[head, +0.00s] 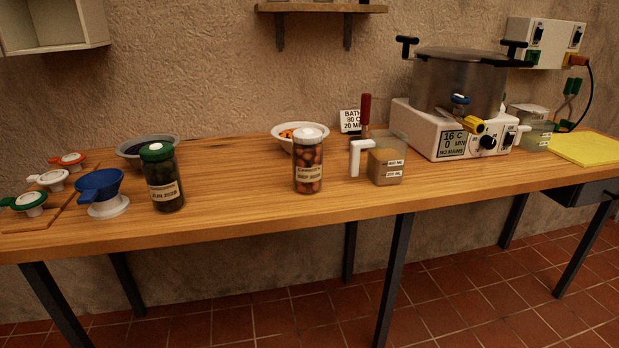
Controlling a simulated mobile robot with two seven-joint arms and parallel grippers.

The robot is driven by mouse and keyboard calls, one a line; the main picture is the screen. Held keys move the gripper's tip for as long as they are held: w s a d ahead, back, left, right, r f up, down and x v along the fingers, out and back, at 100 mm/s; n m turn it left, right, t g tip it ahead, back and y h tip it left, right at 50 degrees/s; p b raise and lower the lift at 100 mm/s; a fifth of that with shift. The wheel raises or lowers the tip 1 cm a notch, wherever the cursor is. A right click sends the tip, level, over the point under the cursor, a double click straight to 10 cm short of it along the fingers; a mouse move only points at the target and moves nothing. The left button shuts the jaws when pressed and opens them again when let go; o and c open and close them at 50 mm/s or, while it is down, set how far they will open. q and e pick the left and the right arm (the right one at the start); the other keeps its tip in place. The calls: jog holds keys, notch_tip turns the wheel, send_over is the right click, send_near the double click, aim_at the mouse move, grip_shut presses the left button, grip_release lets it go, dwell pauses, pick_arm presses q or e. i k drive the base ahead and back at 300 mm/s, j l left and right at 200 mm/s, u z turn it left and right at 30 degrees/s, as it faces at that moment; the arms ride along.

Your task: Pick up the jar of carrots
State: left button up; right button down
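The jar of carrots (308,165) stands upright on the wooden table, left of the measuring jug. It is clear glass with a white lid, orange-red round contents and a pale label that seems to read CARROTS with a date below. A second jar (163,180), dark with a green lid and a label, stands upright further left. Neither of my grippers shows in the head view.
A measuring jug (389,163) stands just right of the carrot jar, and a white bowl (284,127) is behind it. A blue funnel (101,185) is at left. A large pot (458,83) sits on a heater at right. The table front before the carrot jar is clear.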

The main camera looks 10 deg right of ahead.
aim_at(307, 160)
jog(key=i+l, duration=0.1)
jog(key=l, duration=0.25)
jog(key=i+l, duration=0.1)
jog(key=l, duration=0.25)
jog(key=i+l, duration=0.1)
jog(key=l, duration=0.25)
jog(key=i+l+u, duration=0.1)
jog(key=l+u, duration=0.15)
jog(key=l, duration=0.2)
jog(key=i+l+u, duration=0.2)
jog(key=l, duration=0.3)
jog(key=k, duration=0.1)
